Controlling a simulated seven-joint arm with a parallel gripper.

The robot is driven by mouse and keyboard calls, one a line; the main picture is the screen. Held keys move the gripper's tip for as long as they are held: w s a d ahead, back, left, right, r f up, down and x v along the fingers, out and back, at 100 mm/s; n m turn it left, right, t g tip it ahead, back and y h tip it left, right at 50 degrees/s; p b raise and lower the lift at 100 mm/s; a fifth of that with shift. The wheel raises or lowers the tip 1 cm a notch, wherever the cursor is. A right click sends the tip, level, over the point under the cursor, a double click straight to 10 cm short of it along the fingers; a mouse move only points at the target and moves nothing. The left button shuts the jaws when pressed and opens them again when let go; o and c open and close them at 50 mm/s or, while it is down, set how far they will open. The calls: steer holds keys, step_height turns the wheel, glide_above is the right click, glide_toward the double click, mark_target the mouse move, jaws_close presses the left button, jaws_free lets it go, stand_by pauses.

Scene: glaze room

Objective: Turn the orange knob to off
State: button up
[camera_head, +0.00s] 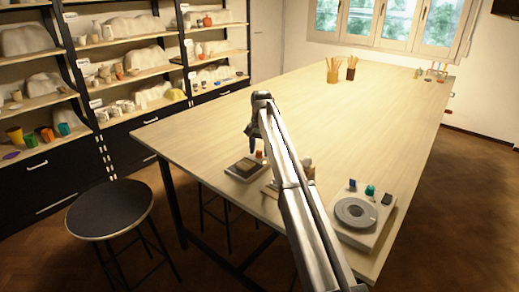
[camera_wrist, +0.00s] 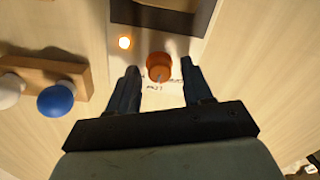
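The orange knob (camera_wrist: 159,67) shows in the wrist view on a pale panel, with a small grey mark on its near side. Small dark lettering is beside and below it, too small to read surely. A round orange-white lamp (camera_wrist: 125,42) glows up and left of the knob. My gripper (camera_wrist: 160,76) is open, its dark fingers on either side of the knob with gaps visible; whether it is level with the knob I cannot tell. In the head view, my gripper (camera_head: 252,149) is over the small device (camera_head: 240,175), beside the orange knob (camera_head: 260,154).
A wooden block (camera_wrist: 48,68) with a blue ball (camera_wrist: 55,100) and a white ball (camera_wrist: 9,90) is left of my gripper in the wrist view. A wheel device (camera_head: 345,236) stands at the table's right front. Brush pots (camera_head: 333,75) stand far back; mid-table is clear.

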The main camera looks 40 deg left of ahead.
jaws_close()
steer(key=shift+n, duration=0.4)
steer(key=n, duration=0.5)
steer(key=shift+n, duration=0.4)
steer(key=n, duration=0.5)
steer(key=shift+n, duration=0.3)
steer(key=shift+o, duration=0.5)
jaws_free()
